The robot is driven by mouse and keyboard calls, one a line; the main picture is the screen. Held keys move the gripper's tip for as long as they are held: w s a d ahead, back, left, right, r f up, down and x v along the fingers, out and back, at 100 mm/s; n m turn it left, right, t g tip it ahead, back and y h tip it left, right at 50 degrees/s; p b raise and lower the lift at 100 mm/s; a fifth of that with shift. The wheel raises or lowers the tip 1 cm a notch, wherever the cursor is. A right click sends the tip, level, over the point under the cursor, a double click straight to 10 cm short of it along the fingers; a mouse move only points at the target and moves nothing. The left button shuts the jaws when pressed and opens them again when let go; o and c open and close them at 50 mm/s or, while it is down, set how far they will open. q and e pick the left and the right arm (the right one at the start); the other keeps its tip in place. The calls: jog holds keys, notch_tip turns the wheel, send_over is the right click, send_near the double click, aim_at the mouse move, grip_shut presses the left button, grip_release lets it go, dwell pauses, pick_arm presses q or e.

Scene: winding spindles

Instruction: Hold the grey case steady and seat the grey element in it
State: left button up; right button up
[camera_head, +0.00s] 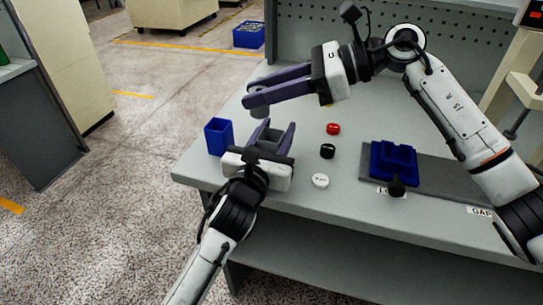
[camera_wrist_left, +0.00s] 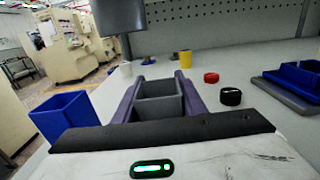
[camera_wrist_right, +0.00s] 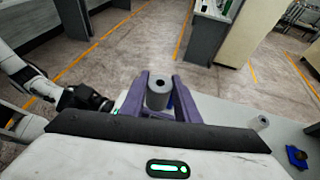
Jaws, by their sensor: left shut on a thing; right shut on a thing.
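My left gripper (camera_head: 278,126) is shut on the grey case (camera_head: 268,144), a small open-topped box held just above or on the table's left part; I cannot tell which. In the left wrist view the case (camera_wrist_left: 158,108) sits upright between the purple fingers, its inside visible. My right gripper (camera_head: 248,100) is shut on the grey element (camera_head: 260,111), a short cylinder. In the right wrist view the element (camera_wrist_right: 158,95) shows a dark hole in its top end. In the head view the element is apart from the case, higher and slightly left of it.
A blue bin (camera_head: 218,137) stands left of the case at the table (camera_head: 345,235) edge. Red (camera_head: 333,129), black (camera_head: 327,151) and white (camera_head: 320,181) caps lie to the right. A blue fixture (camera_head: 393,160) sits on a grey mat. A yellow object (camera_wrist_left: 185,59) stands farther back.

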jog(key=shift+r+m+t, duration=0.25)
jog(key=shift+m+t, duration=0.45)
jog(key=shift+t, duration=0.1)
notch_tip(320, 180, up, 3)
jog(key=d+m+t+h, duration=0.2)
jog(key=m+t, duration=0.1)
send_over(271, 148)
jog(key=w, duration=0.2)
notch_tip(271, 148, down, 10)
jog(key=shift+w+d+t, duration=0.15)
jog(key=shift+d+t, duration=0.1)
jog(key=shift+t, duration=0.15)
jog(key=shift+f, duration=0.3)
jog(key=shift+f, duration=0.3)
jog(key=o, duration=1)
jog(key=shift+o, duration=0.2)
